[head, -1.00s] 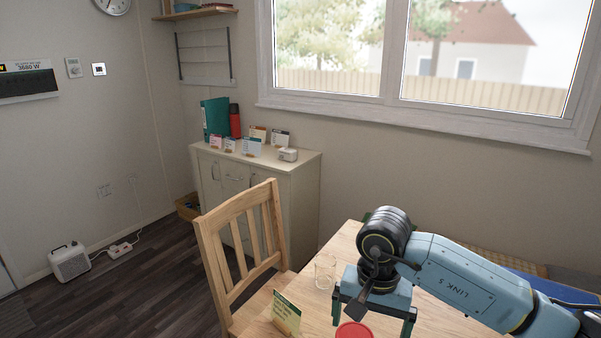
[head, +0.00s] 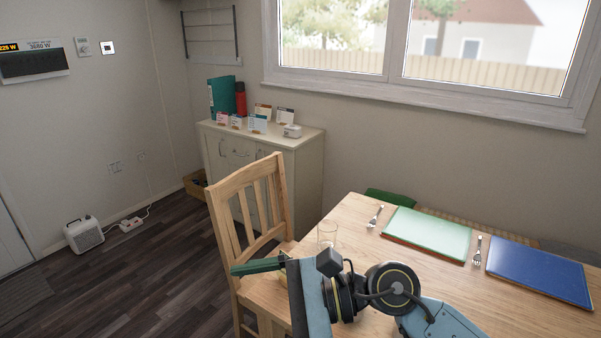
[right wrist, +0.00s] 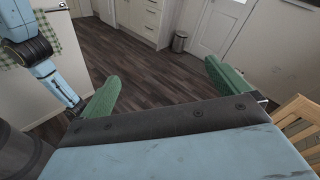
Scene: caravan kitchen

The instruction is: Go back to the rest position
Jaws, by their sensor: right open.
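My right gripper (head: 262,268) shows at the bottom of the head view, over the chair-side edge of the table and turned toward the left. One green finger is plain there; the other is mostly hidden. In the right wrist view both green fingers (right wrist: 160,80) stand wide apart with nothing between them, and floor shows beyond. My right arm comes in from the bottom right, bent over the table. A blue link of mine shows at the left of the right wrist view. My left gripper is not seen.
A wooden chair (head: 248,206) stands close to my right gripper. A cabinet (head: 310,165) is behind it. The floor at left (head: 150,260) is mostly clear.

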